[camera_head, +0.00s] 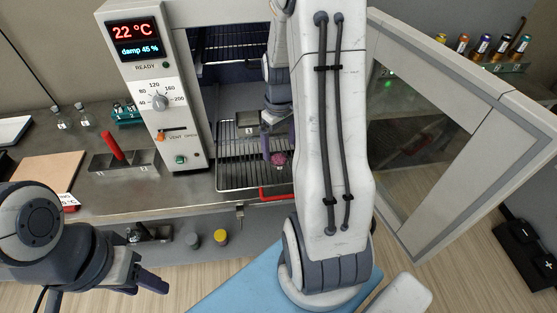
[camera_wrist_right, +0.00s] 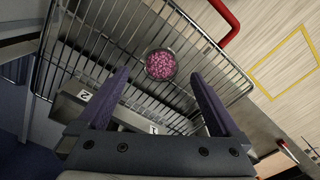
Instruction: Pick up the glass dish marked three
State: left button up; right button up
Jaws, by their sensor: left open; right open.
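A small round dish of pink granules (camera_head: 278,159) sits on the wire rack (camera_head: 235,178) at the mouth of the open cabinet. It also shows in the right wrist view (camera_wrist_right: 160,65); no number three is readable on it. My right gripper (camera_wrist_right: 160,75) is open and empty, with its purple fingers pointing toward the dish and the dish showing between their tips. Contact cannot be told. In the head view my right arm hides part of the rack and cabinet. My left gripper (camera_head: 146,284) is open and empty at lower left, away from the cabinet.
A metal strip (camera_wrist_right: 108,112) with labels 1 and 2 lies by the rack. The rack has a red front handle (camera_head: 277,194). The cabinet door (camera_head: 470,120) stands open at right. A tray with a red handle (camera_head: 112,146) stands on the counter at left.

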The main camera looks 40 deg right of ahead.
aim_at(278, 162)
notch_tip(278, 162, down, 5)
jog(key=shift+w+r+p, duration=0.1)
jog(key=shift+w+p, duration=0.05)
jog(key=shift+p, duration=0.15)
jog(key=c, duration=1.4)
jog(key=shift+r, duration=0.1)
